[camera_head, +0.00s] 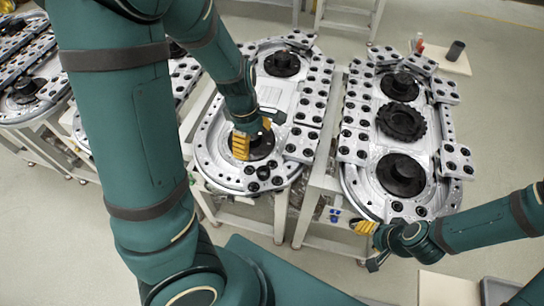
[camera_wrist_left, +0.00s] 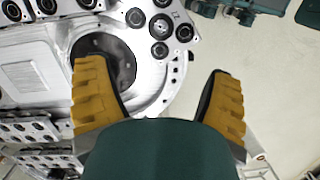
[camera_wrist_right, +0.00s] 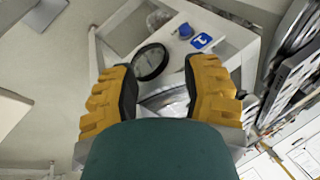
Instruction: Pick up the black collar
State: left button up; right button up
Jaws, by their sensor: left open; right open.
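Several black round parts sit on the silver track plates; I cannot tell for sure which is the black collar. One black round part (camera_head: 262,146) is on the middle track, partly hidden by my left gripper (camera_head: 253,136). In the left wrist view it is a dark disc (camera_wrist_left: 112,58) behind the left finger. My left gripper (camera_wrist_left: 160,95) is open with nothing between its fingers. My right gripper (camera_head: 366,228) is at the near edge of the right track, open and empty. In its wrist view (camera_wrist_right: 161,92), a black-rimmed round thing (camera_wrist_right: 151,62) lies beyond the fingers.
The right track holds black flanged hubs (camera_head: 401,178) and a toothed black gear (camera_head: 402,121). Another hub (camera_head: 282,64) is at the far end of the middle track. A dark cylinder (camera_head: 456,50) stands on a small table at the back right. A narrow gap separates the tracks.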

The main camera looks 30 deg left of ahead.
pick_arm(q)
send_over(263, 171)
jog(key=a, duration=0.1)
jog(key=f, duration=0.7)
jog(key=shift+s+f+b, duration=0.2)
jog(key=shift+f+b, duration=0.15)
jog(key=shift+f, duration=0.05)
jog(key=shift+w+d+f+b, duration=0.1)
jog(key=shift+d+f+b, duration=0.15)
jog(key=shift+f, duration=0.7)
jog(key=shift+w+d+f+b, duration=0.1)
jog(key=shift+f+b, duration=0.15)
jog(key=shift+f, duration=0.7)
jog(key=shift+d+f+b, duration=0.2)
jog(key=shift+f+b, duration=0.05)
jog(key=shift+f, duration=0.7)
grip_shut()
